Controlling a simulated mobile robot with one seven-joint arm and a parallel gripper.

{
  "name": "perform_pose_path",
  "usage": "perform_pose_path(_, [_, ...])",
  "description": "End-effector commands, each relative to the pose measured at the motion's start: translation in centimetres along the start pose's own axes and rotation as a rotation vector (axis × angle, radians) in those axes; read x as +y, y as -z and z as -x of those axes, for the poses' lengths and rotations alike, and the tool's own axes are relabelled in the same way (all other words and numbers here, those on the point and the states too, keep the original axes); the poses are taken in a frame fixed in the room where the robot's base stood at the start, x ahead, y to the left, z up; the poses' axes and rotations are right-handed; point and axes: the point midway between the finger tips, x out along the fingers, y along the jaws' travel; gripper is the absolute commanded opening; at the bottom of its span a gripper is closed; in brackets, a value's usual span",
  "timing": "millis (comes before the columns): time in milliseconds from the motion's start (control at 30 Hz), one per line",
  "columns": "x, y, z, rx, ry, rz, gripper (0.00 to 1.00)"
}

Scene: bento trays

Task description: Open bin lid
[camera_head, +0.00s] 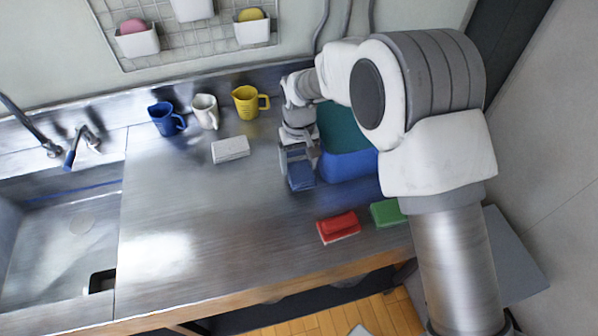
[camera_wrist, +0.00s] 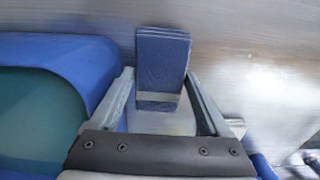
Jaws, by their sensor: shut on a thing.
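A bin (camera_head: 348,168) with a blue body and a dark teal top stands on the counter, partly hidden behind my arm. In the wrist view its rounded blue rim (camera_wrist: 85,60) and a teal surface (camera_wrist: 40,110) fill the left side. I cannot tell whether the teal part is a lid or the inside. My gripper (camera_head: 297,158) points down just left of the bin. It is shut on a blue block (camera_head: 301,179), which shows between the fingers in the wrist view (camera_wrist: 162,62) with a grey band near its lower end.
A red block (camera_head: 338,225) and a green block (camera_head: 386,212) lie near the front edge. A white block (camera_head: 230,149) and blue (camera_head: 165,118), white (camera_head: 205,110) and yellow (camera_head: 246,101) mugs stand at the back. A sink (camera_head: 65,235) is at left. The middle counter is clear.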

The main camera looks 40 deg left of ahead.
Motion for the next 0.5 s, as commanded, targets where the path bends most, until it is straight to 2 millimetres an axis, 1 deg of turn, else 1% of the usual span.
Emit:
perform_pose_path(67, [0.0, 0.0, -0.6, -0.001, 0.000, 0.000, 0.17])
perform_pose_path(300, [0.0, -0.1, -4.1, -0.002, 0.000, 0.001, 0.17])
perform_pose_path(367, [0.0, -0.1, -4.4, -0.001, 0.000, 0.001, 0.17])
perform_pose_path(500, [0.0, 0.0, -4.4, 0.000, 0.000, 0.000, 0.17])
